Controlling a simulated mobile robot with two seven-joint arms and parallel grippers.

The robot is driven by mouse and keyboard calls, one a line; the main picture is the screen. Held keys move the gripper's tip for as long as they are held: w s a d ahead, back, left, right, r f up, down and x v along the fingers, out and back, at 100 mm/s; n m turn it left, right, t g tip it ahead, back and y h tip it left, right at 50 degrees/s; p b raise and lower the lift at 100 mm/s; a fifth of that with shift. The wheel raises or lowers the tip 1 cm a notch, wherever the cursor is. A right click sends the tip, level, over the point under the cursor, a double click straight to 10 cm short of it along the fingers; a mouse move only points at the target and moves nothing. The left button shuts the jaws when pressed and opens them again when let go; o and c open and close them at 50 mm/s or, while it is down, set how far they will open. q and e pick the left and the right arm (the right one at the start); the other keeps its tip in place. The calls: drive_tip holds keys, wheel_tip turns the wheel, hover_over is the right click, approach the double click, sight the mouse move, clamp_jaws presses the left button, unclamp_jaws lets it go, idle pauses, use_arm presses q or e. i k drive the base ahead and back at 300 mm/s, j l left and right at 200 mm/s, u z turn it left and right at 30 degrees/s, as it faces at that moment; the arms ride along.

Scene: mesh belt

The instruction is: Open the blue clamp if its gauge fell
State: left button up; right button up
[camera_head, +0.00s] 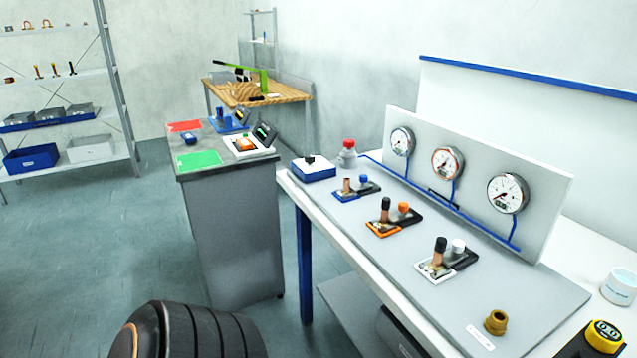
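The blue clamp (344,196) sits on the grey panel of the right bench, with a short copper-coloured post and a blue knob. Whether it is open or shut is too small to tell. An orange clamp (381,229) and a white clamp (433,269) stand nearer along the same row. Behind them an upright board carries a grey-rimmed gauge (401,141) at the left, a red-rimmed gauge (447,162) in the middle and another gauge (507,193) at the right. I cannot read the left needle surely. Neither gripper is in view; a dark arm part of mine shows at the bottom.
A blue-and-white box (313,167) with a black knob and a red-topped fitting (347,152) stand at the bench's far end. A brass nut (496,322) lies near. A grey cabinet (236,235) with red and green mats stands left. Floor at left is clear.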

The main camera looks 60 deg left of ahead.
sight(364, 184)
drive_tip(key=u, duration=1.8)
drive_tip(key=i+j, duration=0.45)
drive_tip(key=i+j+z, duration=0.1)
drive_tip(key=i+j, duration=0.4)
drive_tip(key=j, duration=0.15)
